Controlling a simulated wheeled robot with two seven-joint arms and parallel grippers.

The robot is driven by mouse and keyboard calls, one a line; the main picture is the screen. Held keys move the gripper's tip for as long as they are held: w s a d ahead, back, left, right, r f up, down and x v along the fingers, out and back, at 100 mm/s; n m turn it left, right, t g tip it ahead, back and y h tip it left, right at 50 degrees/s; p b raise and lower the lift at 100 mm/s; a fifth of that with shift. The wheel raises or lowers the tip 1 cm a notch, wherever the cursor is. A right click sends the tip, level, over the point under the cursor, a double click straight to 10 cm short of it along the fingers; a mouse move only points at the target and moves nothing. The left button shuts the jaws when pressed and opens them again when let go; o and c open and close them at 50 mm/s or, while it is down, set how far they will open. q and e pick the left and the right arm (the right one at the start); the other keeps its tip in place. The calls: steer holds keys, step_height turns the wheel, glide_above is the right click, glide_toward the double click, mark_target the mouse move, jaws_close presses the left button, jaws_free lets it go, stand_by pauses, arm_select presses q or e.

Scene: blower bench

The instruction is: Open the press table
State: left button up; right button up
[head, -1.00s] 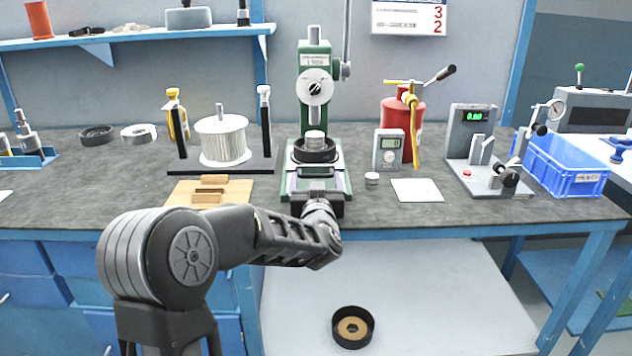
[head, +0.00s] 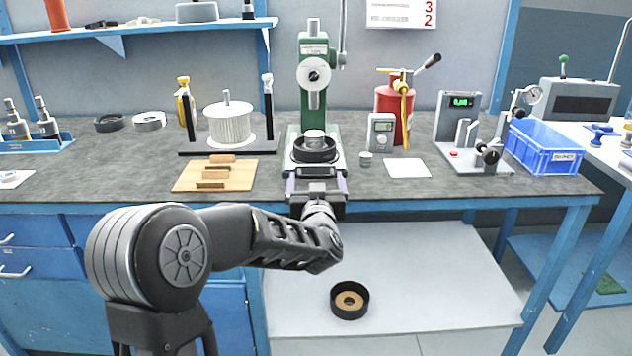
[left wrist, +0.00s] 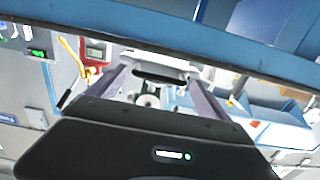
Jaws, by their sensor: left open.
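The green press (head: 313,55) stands at the middle of the bench with a white dial on its column. Its press table (head: 293,170) is drawn out toward me and carries a black ring (head: 315,157) with a steel cylinder (head: 314,137) in it, forward of the ram. My left gripper (head: 316,178) is at the table's front, its two fingers apart on either side. In the left wrist view my left gripper (left wrist: 158,84) has its open fingers flanking a pale plate with a dark slot (left wrist: 160,75); contact cannot be told. My right gripper is not in view.
A white drum (head: 229,125) on a black stand and a wooden board (head: 190,176) lie left of the press. A grey meter (head: 380,133), red cylinder (head: 392,98) and blue crate (head: 545,150) stand right. A black dish (head: 349,300) lies on the low shelf.

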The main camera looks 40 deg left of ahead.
arm_select(q)
steer(key=shift+o, duration=0.8)
steer(key=v, duration=0.8)
steer(key=shift+p, duration=0.45)
steer(key=shift+w, duration=0.1)
